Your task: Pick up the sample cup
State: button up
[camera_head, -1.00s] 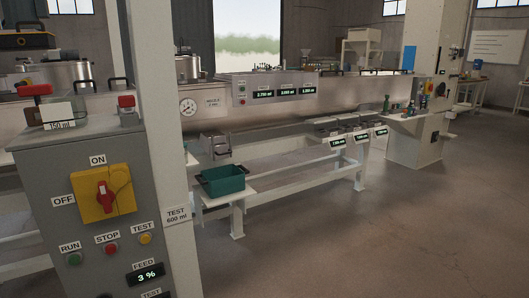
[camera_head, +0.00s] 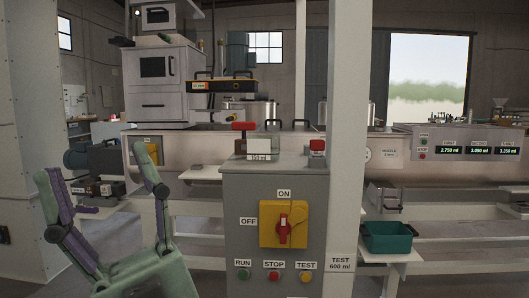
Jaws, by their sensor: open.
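My gripper (camera_head: 94,163), green with purple pads, shows at the lower left with its fingers spread apart and nothing between them. I cannot make out a sample cup for certain. A small pale item with a 150 ml label (camera_head: 259,146) sits on top of the grey control cabinet (camera_head: 236,197), in front of a red-topped handle (camera_head: 244,127). Whether this item is a cup or only a sign I cannot tell. The gripper is to the left of the cabinet and apart from it in the picture.
The cabinet carries a yellow switch plate with a red knob (camera_head: 283,223) and several buttons. A white post (camera_head: 346,120) stands right beside it. A teal bin (camera_head: 387,238) sits on a low shelf to the right. A wide pale column (camera_head: 30,230) fills the left edge.

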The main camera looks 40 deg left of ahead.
aim_at(260, 147)
jog(key=j+u, duration=0.15)
jog(key=j, duration=0.35)
jog(key=i+j+u, duration=0.15)
jog(key=j, duration=0.35)
jog(key=i+j+u, duration=0.15)
jog(key=j, duration=0.3)
